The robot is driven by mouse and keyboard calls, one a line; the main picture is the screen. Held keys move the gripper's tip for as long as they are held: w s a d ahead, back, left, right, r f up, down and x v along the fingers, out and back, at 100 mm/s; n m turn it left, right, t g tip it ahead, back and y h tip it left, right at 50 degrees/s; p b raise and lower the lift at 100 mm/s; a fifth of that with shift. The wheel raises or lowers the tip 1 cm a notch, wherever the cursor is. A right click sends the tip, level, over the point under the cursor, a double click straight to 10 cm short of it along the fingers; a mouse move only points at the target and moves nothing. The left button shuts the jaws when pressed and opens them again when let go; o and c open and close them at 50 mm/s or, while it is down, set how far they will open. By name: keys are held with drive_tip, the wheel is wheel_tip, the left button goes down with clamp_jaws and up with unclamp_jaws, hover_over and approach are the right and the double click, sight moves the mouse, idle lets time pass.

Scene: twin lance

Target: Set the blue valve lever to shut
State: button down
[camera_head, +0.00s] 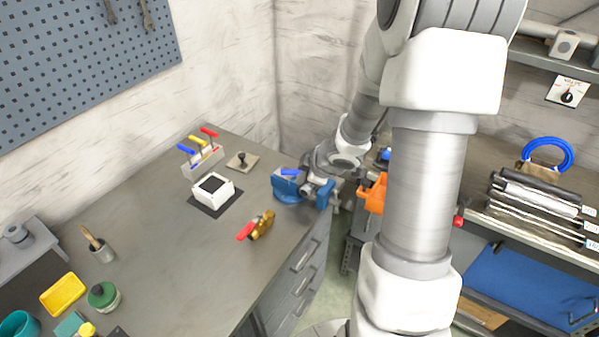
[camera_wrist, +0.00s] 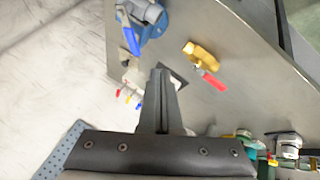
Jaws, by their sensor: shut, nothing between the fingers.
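A blue lever (camera_head: 290,172) shows at the blue vise-like body (camera_head: 285,193) on the right edge of the workbench. In the wrist view the lever (camera_wrist: 131,40) slants beside the blue and grey body (camera_wrist: 156,30) at the top. Whether it stands at open or shut is unclear. My gripper (camera_wrist: 161,72) is shut and empty, with the lever ahead of its fingertips and apart from them in the wrist picture. In the head view my wrist covers part of the blue body, and the fingertips cannot be made out.
A brass valve with a red lever (camera_head: 246,231) lies on the bench. A rack (camera_head: 205,160) with blue, yellow and red handles, a white box (camera_head: 212,193) and a small plate with a black knob (camera_head: 242,161) stand behind. Shelving with a blue ring (camera_head: 547,152) is at right.

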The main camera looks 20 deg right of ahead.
sight(299, 172)
drive_tip(key=w+f+b, duration=0.2)
drive_tip(key=w+f, duration=0.5)
drive_tip(key=w, duration=0.2)
drive_tip(key=shift+d+f, duration=0.35)
drive_tip(key=shift+d, duration=0.05)
